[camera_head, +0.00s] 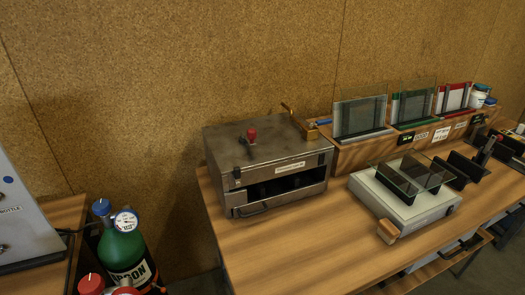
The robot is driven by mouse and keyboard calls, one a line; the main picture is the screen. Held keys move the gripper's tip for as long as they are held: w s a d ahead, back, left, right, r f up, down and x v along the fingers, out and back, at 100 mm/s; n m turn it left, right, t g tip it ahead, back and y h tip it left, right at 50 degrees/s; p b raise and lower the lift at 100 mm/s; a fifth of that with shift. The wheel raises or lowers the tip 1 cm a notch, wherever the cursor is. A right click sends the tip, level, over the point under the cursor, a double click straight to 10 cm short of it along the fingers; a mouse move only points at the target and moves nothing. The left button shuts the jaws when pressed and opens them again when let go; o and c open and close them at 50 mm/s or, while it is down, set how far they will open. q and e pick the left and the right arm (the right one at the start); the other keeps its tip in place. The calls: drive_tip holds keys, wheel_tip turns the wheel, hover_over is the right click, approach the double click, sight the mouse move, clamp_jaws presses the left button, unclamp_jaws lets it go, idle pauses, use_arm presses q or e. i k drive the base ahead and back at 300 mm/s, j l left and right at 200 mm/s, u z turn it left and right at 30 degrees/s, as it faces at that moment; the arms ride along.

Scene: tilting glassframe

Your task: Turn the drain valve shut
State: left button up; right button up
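A metal box-shaped unit (268,172) stands on the wooden bench, its front slot dark and open. A red knob (252,134) on a small fitting rises from its top. A brass-coloured fitting (306,128) with an upright lever (288,108) sits at the top's back right corner. A blue-tipped piece (322,122) shows beside it. None of these is clearly labelled as the drain valve, so I cannot tell which one it is. Neither of my grippers is in view.
A green gas bottle (124,252) with a gauge and red and blue knobs stands front left. A white device (405,200) with glass plates stands right of the unit. Framed glass panels (360,115) stand behind it. The bench front (290,250) is bare.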

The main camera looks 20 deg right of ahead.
sight(237, 171)
drive_tip(key=k+l, duration=0.1)
drive_tip(key=l, duration=0.85)
drive_tip(key=k+l, duration=0.1)
drive_tip(key=l, duration=0.85)
